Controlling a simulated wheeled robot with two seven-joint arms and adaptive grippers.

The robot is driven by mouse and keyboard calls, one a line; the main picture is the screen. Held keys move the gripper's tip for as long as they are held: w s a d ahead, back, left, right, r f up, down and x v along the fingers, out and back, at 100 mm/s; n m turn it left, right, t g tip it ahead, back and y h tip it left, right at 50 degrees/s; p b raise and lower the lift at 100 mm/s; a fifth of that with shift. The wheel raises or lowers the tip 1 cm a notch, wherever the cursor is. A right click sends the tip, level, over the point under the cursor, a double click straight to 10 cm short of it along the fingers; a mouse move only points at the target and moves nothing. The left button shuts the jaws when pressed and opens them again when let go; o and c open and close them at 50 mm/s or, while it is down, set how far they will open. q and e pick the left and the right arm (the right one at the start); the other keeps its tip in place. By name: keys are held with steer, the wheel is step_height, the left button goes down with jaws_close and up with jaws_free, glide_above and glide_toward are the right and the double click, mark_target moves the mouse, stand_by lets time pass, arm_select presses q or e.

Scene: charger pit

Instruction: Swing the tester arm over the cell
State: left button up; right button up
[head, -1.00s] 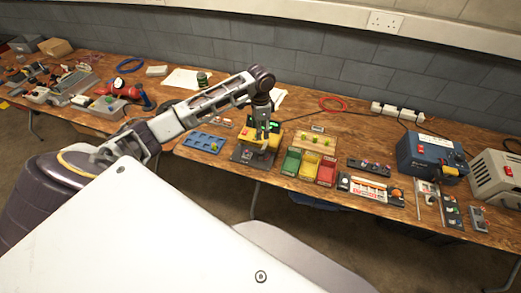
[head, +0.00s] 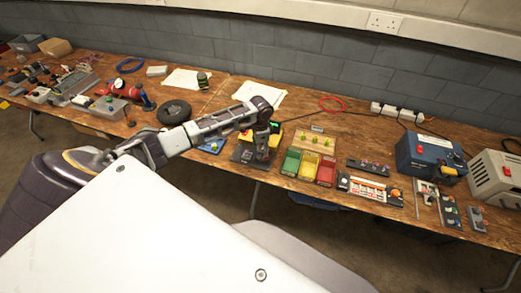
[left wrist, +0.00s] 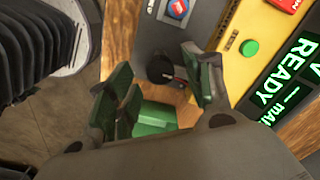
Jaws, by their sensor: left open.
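The tester is a yellow box (left wrist: 245,75) on a dark grey base (left wrist: 150,35), with a green button and a lit green screen (left wrist: 290,75) reading READY. In the head view its yellow side (head: 275,140) shows beside my gripper. A black round knob with a dark lever-like piece (left wrist: 162,68) stands on the base between my fingers; I cannot tell whether they touch it. A small blue and red round part (left wrist: 178,8) sits on the base, possibly the cell. My left gripper (left wrist: 163,80) is open, low over the tester (head: 262,155). My right gripper is out of view.
Green (head: 291,161), yellow (head: 308,165) and red (head: 326,172) bins stand just right of the tester. A blue tray (head: 212,146) lies partly under my left arm. A blue power unit (head: 430,155) stands further right. The table's front edge is close to the tester.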

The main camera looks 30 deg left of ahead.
arm_select(q)
steer(key=shift+f, duration=0.75)
jaws_close()
